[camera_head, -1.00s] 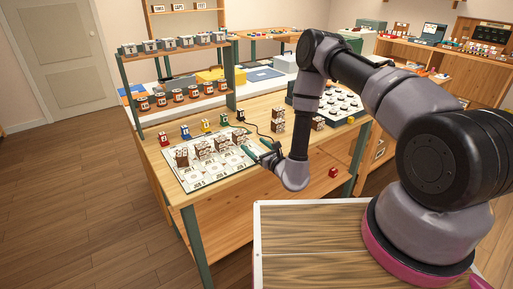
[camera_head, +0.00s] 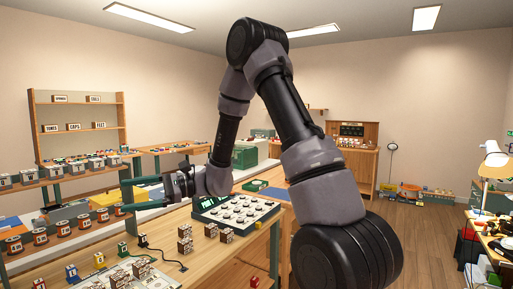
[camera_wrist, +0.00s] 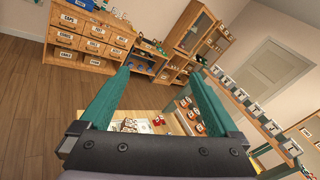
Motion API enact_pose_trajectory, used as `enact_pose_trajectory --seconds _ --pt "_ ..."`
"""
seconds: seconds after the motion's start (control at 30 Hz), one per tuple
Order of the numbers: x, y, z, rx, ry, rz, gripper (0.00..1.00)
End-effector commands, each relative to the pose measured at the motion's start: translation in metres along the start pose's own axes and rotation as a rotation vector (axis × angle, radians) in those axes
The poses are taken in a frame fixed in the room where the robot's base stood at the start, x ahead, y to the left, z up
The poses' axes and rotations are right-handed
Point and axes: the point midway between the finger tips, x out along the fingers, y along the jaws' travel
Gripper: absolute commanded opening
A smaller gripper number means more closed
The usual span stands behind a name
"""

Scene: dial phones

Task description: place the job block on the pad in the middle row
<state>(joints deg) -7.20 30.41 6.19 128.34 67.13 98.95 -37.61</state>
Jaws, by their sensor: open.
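Several brown blocks with white printed faces stand on the wooden table, among them a stacked pair (camera_head: 185,239) and a block beside it (camera_head: 226,236). I cannot tell which is the job block. The pale mat with printed pads (camera_head: 157,281) is cut off at the bottom of the head view, so its middle row is not clearly seen. The mat also shows small in the wrist view, low between the fingers. My gripper (camera_head: 121,197) is raised above the table, apart from the blocks. Its teal fingers are wide apart and empty in the wrist view (camera_wrist: 160,75).
A rack of orange-labelled pots (camera_head: 41,236) is at left.

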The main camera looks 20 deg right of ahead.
Motion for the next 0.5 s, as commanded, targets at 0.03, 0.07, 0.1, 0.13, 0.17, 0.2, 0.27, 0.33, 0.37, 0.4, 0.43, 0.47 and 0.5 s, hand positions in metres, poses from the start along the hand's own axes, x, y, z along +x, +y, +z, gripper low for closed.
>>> enact_pose_trajectory --seconds 0.03,0.07,0.1,0.13,0.17,0.2,0.27,0.33,0.37,0.4,0.43,0.47,0.5 --pt "-0.008 0.006 0.023 -0.061 0.031 0.065 0.97" --pt "-0.013 0.011 0.033 -0.092 0.052 0.108 0.97" --pt "-0.020 0.019 0.046 -0.134 0.085 0.163 0.97" --pt "-0.026 0.025 0.055 -0.165 0.112 0.204 0.97" --pt "-0.032 0.031 0.063 -0.197 0.141 0.242 0.97" --pt "-0.042 0.038 0.072 -0.241 0.183 0.291 0.97" --pt "-0.058 0.050 0.085 -0.306 0.254 0.359 0.97" --pt "-0.077 0.061 0.098 -0.384 0.345 0.433 0.97" --pt "-0.086 0.066 0.103 -0.416 0.386 0.461 0.97" --pt "-0.099 0.072 0.109 -0.461 0.444 0.497 0.97" --pt "-0.108 0.076 0.113 -0.495 0.488 0.521 0.97" --pt "-0.118 0.079 0.117 -0.528 0.535 0.543 0.97" --pt "-0.132 0.083 0.122 -0.572 0.599 0.572 0.97"
